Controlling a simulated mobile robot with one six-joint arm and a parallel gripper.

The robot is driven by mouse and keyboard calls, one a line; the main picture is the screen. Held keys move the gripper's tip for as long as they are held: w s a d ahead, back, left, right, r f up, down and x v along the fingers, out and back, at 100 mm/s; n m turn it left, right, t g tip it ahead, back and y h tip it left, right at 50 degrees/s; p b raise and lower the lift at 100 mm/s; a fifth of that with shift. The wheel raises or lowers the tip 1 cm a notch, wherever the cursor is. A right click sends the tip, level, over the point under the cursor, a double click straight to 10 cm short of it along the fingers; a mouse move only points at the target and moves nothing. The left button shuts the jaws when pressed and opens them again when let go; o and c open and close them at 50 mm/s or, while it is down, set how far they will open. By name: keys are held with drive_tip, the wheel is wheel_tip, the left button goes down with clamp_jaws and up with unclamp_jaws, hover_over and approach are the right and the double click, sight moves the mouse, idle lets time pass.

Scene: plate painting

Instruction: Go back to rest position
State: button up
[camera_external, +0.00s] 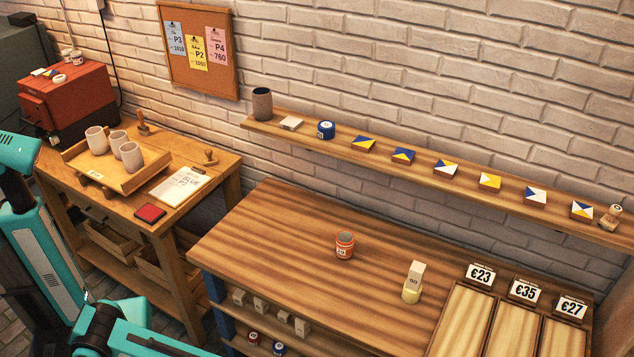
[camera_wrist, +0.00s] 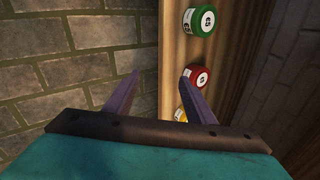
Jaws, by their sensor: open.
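My gripper (camera_wrist: 161,78) shows in the wrist view with two purple fingers spread apart and nothing between them. A red-lidded jar (camera_wrist: 197,77) lies beside the right fingertip in the picture; I cannot tell the gap between them. A green-lidded jar (camera_wrist: 200,20) is farther up, and a yellow jar (camera_wrist: 181,115) is partly hidden behind the right finger. In the external view only my teal arm links show at the lower left; the gripper itself is outside that picture.
The jars stand along a wooden board (camera_wrist: 174,45) beside a brick wall (camera_wrist: 70,50). Externally, a large wooden table (camera_external: 290,240) bears an orange jar (camera_external: 344,246) and a block on a pale yellow base (camera_external: 411,290). A side table (camera_external: 215,165) holds a tray of cups.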

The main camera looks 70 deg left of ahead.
drive_tip(key=s+a+n+g+p, duration=0.2)
drive_tip(key=s+a+n+g, duration=0.15)
drive_tip(key=s, duration=0.45)
drive_tip(key=s+a+n+g+p, duration=0.2)
drive_tip(key=s+a, duration=0.2)
drive_tip(key=s, duration=0.4)
drive_tip(key=s+r+n+g+h+p, duration=0.2)
drive_tip(key=s+n+g+h+p, duration=0.1)
drive_tip(key=s, duration=1.3)
drive_tip(key=shift+d+r+n+g+h, duration=0.25)
drive_tip(key=shift+d+n+g+h, duration=0.25)
drive_tip(key=shift+n+g, duration=0.5)
drive_tip(key=shift+a+r+p, duration=0.1)
drive_tip(key=shift+r+p, duration=1.8)
drive_tip(key=shift+p, duration=0.2)
